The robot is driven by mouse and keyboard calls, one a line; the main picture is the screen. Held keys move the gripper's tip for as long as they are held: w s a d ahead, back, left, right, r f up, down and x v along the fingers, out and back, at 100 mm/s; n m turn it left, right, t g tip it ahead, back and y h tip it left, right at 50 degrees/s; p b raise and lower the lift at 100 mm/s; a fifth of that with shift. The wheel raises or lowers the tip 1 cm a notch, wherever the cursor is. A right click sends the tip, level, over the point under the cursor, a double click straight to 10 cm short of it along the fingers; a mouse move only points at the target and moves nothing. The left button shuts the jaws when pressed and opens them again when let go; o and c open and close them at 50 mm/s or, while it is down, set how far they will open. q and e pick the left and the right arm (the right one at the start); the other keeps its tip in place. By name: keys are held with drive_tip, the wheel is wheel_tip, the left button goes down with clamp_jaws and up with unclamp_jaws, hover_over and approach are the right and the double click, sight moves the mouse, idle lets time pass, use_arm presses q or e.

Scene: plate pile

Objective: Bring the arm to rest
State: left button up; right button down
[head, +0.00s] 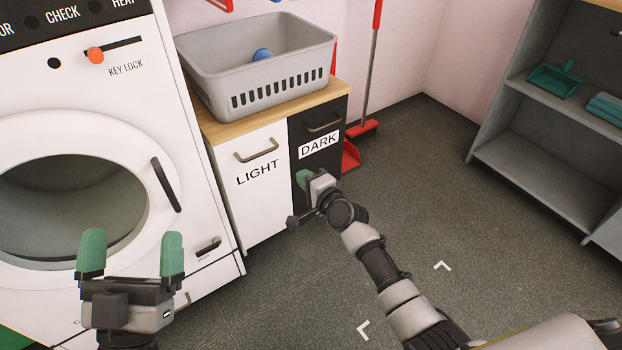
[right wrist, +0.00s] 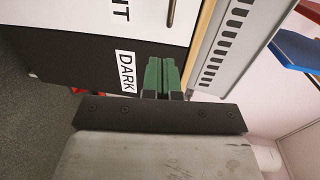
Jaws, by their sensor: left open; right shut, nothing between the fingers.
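My left gripper (head: 131,258) is at the lower left of the head view, in front of the white washing machine (head: 205,178). Its two green fingers point up, spread apart, with nothing between them. My right gripper (head: 304,180) is near the middle of the head view, in front of the black DARK drawer (head: 319,130). In the right wrist view its green fingers (right wrist: 161,76) are together and hold nothing. I cannot tell whether the fingertips touch the drawer front.
A grey basket (head: 280,85) with a blue item (head: 262,55) stands on the cabinet's wooden top (head: 222,131), above the LIGHT drawer (head: 256,168). A red broom and dustpan (head: 350,157) stand right of it. A grey shelf (head: 545,175) is at the right. The floor between is clear.

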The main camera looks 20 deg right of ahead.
use_arm(q)
drive_tip(key=shift+w+f+g+y+p, duration=0.15)
drive_tip(key=shift+w+f+g, duration=0.2)
drive_tip(key=shift+f+g, duration=0.25)
drive_tip(key=shift+w+f+g+y+p, duration=0.15)
drive_tip(key=shift+w+f+g, duration=0.15)
drive_tip(key=shift+f+g, duration=0.25)
use_arm(e)
drive_tip(key=shift+v, duration=1.2)
